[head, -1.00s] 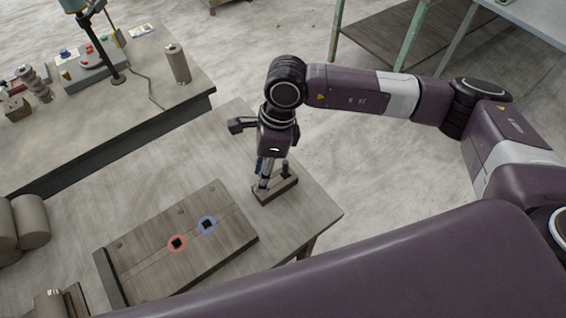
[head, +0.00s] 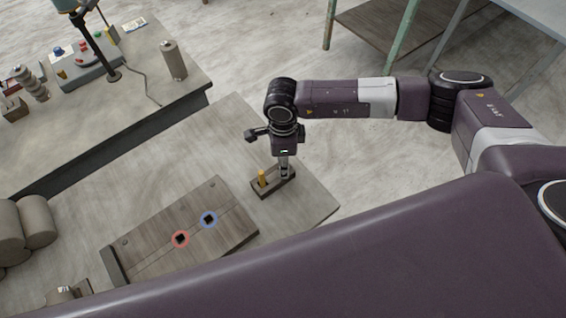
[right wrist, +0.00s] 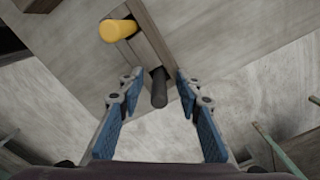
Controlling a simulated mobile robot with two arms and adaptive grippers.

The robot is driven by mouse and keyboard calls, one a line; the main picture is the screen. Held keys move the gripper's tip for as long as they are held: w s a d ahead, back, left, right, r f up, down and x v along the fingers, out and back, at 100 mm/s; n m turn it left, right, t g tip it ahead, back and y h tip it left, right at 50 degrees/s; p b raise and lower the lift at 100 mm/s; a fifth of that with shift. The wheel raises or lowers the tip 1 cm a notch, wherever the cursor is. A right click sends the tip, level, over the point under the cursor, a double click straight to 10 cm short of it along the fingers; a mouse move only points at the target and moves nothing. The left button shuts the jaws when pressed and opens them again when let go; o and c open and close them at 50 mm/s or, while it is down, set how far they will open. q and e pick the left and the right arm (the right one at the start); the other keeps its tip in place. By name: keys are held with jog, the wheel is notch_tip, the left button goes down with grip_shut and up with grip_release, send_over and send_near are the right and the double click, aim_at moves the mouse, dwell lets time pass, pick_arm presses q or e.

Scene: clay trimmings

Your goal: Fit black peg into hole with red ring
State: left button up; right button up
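The black peg (right wrist: 159,90) stands in a small holder (right wrist: 150,38), beside a yellow peg (right wrist: 118,30). The yellow peg (head: 262,178) and holder also show in the head view, where the black peg is hard to make out behind my gripper. My right gripper (right wrist: 158,77) is open, pointing down, with a blue-padded finger on each side of the black peg and gaps between. It is over the holder's right end in the head view (head: 284,174). A wooden board (head: 150,245) has a dark square hole with a red ring (head: 181,239). My left gripper is out of view.
A hole with a blue ring (head: 209,219) lies up and right of the red one. A second table (head: 130,110) with a grey cylinder (head: 173,60) and other items stands at upper left. Grey rolls (head: 25,225) lie at the left edge. The tabletop between board and holder is clear.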

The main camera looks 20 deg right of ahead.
jog(key=shift+c, duration=0.3)
grip_shut()
jog(key=shift+r, duration=0.1)
